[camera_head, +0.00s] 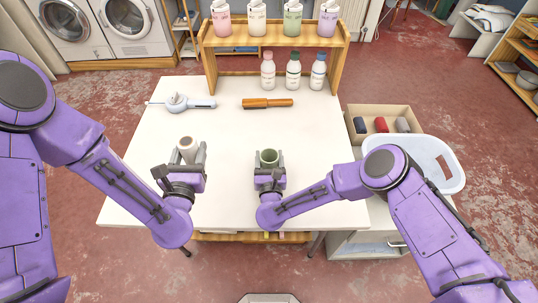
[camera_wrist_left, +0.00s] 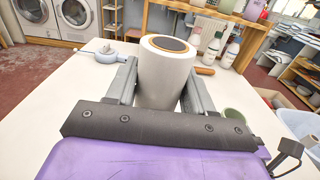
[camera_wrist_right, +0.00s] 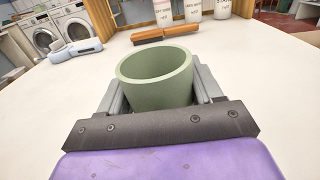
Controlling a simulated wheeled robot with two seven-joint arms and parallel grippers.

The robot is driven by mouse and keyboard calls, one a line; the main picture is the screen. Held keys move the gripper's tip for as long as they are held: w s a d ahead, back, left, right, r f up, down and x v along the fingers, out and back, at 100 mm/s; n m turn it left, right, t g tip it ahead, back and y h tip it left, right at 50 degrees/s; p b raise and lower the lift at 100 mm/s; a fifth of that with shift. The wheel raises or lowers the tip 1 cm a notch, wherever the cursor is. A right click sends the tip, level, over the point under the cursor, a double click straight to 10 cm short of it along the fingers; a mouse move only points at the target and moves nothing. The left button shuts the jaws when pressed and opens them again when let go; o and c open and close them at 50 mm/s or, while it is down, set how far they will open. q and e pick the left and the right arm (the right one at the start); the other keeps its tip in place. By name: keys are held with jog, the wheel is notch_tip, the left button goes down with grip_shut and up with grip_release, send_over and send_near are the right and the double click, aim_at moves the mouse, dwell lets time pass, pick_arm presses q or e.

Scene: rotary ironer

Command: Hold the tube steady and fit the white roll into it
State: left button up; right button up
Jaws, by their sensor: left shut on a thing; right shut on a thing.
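The white roll (camera_head: 186,147) is upright between the fingers of my left gripper (camera_head: 187,158), which is shut on it. In the left wrist view the roll (camera_wrist_left: 166,80) shows a brown ring and dark centre on its top. The green tube (camera_head: 269,157) is upright with its open mouth facing up, to the right of the roll. My right gripper (camera_head: 269,168) is shut on it. In the right wrist view the tube (camera_wrist_right: 156,80) looks hollow and empty as far as its inside shows. The roll and tube are apart, with bare tabletop between them.
The white table (camera_head: 225,130) is clear around both grippers. Further back lie a grey-blue tool (camera_head: 186,103) and an orange-brown handled tool (camera_head: 267,103). A wooden shelf (camera_head: 271,35) with bottles stands behind. A cardboard box (camera_head: 384,112) and a white basket (camera_head: 447,163) stand at right.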

jog(key=shift+f, duration=0.35)
dwell(0.3)
jog(key=o, duration=0.8)
jog(key=shift+r, duration=0.3)
jog(key=c, duration=1)
jog(key=shift+o, duration=0.2)
